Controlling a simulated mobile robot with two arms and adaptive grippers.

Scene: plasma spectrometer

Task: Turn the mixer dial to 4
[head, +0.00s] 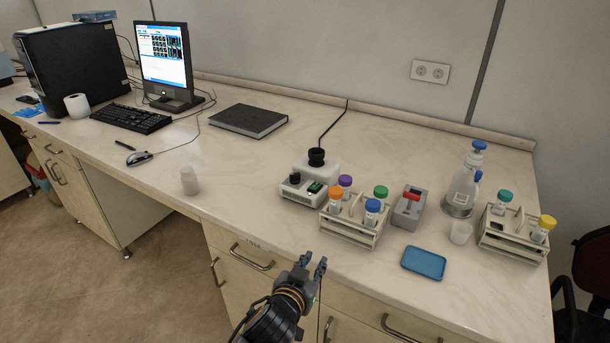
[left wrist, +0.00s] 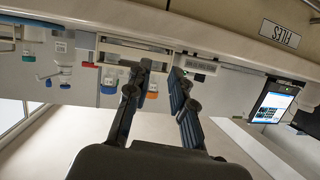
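The mixer (head: 303,189) is a small white device on the bench, with a black cup-shaped top (head: 316,157) at its back. The dial's setting is too small to read. My left gripper (head: 313,266) is in front of the bench edge, below and apart from the mixer. Its fingers are open and empty, as the left wrist view (left wrist: 157,70) also shows. My right gripper is not in view.
A tube rack (head: 348,231) with coloured caps stands right beside the mixer. The bench left of the mixer is mostly clear.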

